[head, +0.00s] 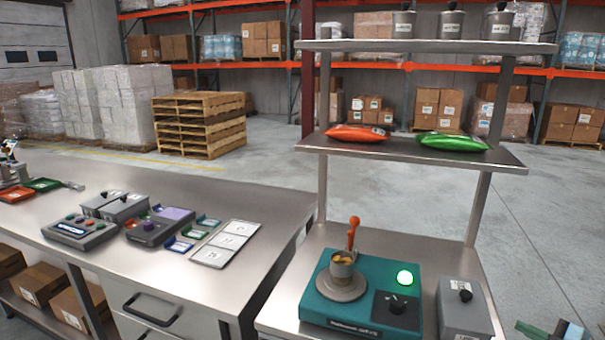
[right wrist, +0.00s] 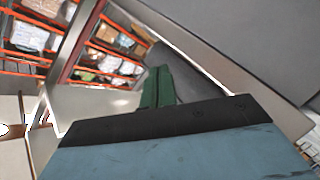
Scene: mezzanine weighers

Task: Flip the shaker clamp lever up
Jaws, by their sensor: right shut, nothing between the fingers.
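The teal shaker (head: 318,306) stands on the steel bench at the lower middle-right of the head view. Its orange clamp lever (head: 353,234) stands upright behind a metal cup (head: 343,266) on the round platform. The cup holds something orange-yellow. My right gripper (head: 530,328) is at the lower right edge, apart from the shaker and right of the grey box. Its green fingers (right wrist: 157,87) are shut with nothing between them in the right wrist view. My left gripper is not in view.
A grey box (head: 464,314) with a black knob stands between the shaker and my right gripper. A shelf (head: 412,153) with an orange and a green bag overhangs behind the shaker. The left bench (head: 180,185) holds devices and small coloured trays.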

